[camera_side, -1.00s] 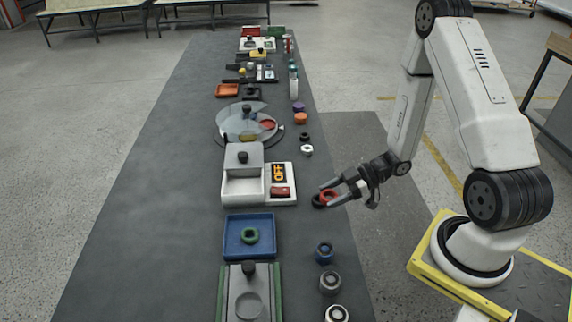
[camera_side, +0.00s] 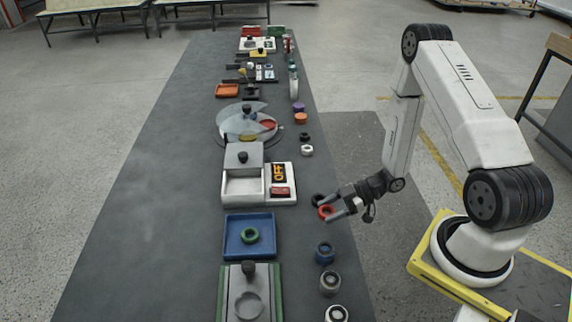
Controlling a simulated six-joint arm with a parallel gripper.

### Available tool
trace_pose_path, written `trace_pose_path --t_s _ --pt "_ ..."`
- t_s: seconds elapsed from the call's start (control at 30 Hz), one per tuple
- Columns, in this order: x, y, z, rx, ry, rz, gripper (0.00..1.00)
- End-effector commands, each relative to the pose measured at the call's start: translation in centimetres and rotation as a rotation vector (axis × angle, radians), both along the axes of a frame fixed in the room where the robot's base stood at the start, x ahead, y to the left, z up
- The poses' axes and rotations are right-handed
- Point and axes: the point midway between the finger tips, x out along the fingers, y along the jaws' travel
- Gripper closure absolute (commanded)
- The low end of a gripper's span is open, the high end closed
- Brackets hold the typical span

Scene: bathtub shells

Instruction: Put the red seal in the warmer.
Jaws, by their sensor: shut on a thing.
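The red seal (camera_side: 324,213) is a small ring between the fingers of my gripper (camera_side: 329,208), which is shut on it at the table's right edge. I cannot tell how far the seal is above the table. The warmer (camera_side: 283,199) appears to be the white box left of my gripper, with an orange "OFF" display and a red switch on its right part. Its grey lid (camera_side: 243,158) with a black knob sits toward the far side, leaving the near part of the light tray open. The tray looks empty.
A black ring (camera_side: 317,199) lies just behind the red seal. A blue tray (camera_side: 228,256) holding a green ring (camera_side: 250,236) is nearer the camera. Several rings line the right edge, including a blue one (camera_side: 325,251). The table's left side is clear.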

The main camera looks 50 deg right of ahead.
Motion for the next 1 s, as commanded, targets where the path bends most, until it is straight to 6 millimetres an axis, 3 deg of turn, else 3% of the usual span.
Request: trace_pose_path --t_s 0.23,0.63,1.0 --pt "0.0 0.0 -0.5 0.001 0.002 0.0 0.91" --pt "-0.1 0.0 -3.6 0.001 0.002 0.0 0.91" --pt "0.0 0.0 -3.8 -0.001 0.001 0.0 0.91"
